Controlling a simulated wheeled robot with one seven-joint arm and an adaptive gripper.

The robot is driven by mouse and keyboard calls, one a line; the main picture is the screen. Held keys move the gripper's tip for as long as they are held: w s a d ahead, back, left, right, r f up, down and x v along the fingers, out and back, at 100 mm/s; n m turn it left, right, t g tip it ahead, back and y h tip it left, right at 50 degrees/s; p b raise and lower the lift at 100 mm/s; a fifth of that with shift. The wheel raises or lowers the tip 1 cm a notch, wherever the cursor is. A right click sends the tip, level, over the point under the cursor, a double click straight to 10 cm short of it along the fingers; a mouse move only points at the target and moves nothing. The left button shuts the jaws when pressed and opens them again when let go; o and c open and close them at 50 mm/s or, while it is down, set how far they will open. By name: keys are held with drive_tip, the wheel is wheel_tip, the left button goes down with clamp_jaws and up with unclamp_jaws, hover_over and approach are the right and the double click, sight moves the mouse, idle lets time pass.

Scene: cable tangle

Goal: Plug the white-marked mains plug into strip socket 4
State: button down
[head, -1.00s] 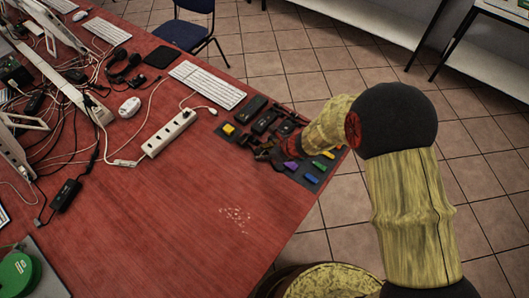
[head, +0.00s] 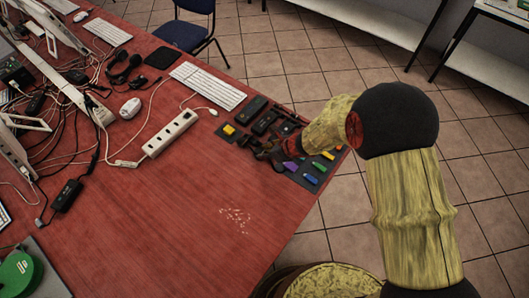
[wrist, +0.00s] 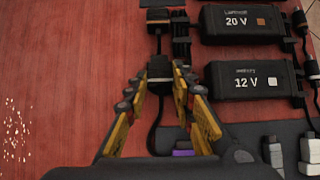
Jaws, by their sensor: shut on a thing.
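In the wrist view my gripper (wrist: 159,78) has its two yellow-and-grey fingers closed on a black plug (wrist: 159,66). A black cable runs from the plug down under the gripper. A black adapter labelled 12 V (wrist: 250,85) with a white square lies to the right.
A second black plug (wrist: 158,17) and the 20 V adapter (wrist: 240,23) with an orange square lie close by. A dark mat (head: 307,179) holds coloured pieces. Keyboard (head: 207,84), mouse (head: 130,107) and tangled cables lie beyond the strip. The red table (head: 150,225) is clear in front.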

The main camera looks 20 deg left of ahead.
wheel_tip(320, 180, up, 6)
drive_tip(key=p, duration=0.4)
drive_tip(key=shift+r, duration=0.15)
drive_tip(key=c, duration=2)
unclamp_jaws()
clamp_jaws()
